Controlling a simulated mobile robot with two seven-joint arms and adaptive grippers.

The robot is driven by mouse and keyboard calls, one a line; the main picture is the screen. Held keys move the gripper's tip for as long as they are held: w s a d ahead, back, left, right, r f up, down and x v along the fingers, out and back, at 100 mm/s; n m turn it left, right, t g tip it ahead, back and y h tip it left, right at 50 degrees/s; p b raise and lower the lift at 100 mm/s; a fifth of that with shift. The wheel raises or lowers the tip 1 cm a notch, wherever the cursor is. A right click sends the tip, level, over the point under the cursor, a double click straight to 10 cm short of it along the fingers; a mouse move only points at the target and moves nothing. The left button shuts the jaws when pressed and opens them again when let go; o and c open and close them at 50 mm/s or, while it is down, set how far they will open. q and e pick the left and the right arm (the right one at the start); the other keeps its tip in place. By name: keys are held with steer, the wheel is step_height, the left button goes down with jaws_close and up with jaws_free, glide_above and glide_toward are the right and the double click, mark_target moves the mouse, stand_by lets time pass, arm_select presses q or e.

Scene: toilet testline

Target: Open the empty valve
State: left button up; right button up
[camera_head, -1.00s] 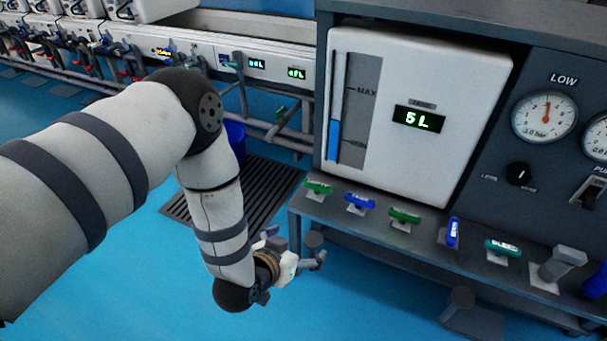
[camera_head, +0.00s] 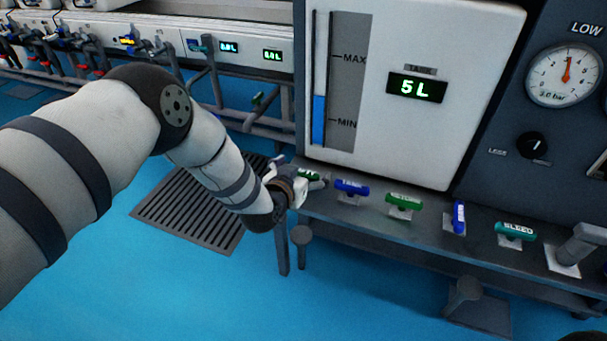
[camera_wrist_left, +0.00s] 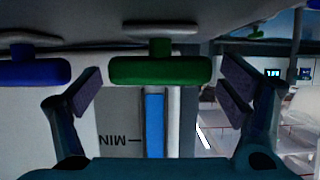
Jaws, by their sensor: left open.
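Several valve handles line the front shelf of the panel. The leftmost is a green handle (camera_head: 308,174), partly hidden by my left gripper (camera_head: 310,183). To its right are a blue handle (camera_head: 350,186), another green handle (camera_head: 404,201), a blue handle turned crosswise (camera_head: 459,217) and a teal handle marked BLEED (camera_head: 515,231). I cannot read "empty" on any label. In the left wrist view, which is upside down, the leftmost green handle (camera_wrist_left: 160,70) lies between the spread fingers of my open left gripper (camera_wrist_left: 160,92), with gaps on both sides. My right gripper is not in view.
The white tank (camera_head: 440,130) with a 5 L display stands behind the handles. A grey post (camera_head: 578,250) rises at the shelf's right. A pressure gauge (camera_head: 563,76) is on the panel. Blue floor (camera_head: 200,300) is open in front, beside a grate (camera_head: 185,215).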

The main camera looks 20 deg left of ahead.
arm_select(q)
steer(key=c, duration=1.2)
steer(key=shift+o, duration=0.2)
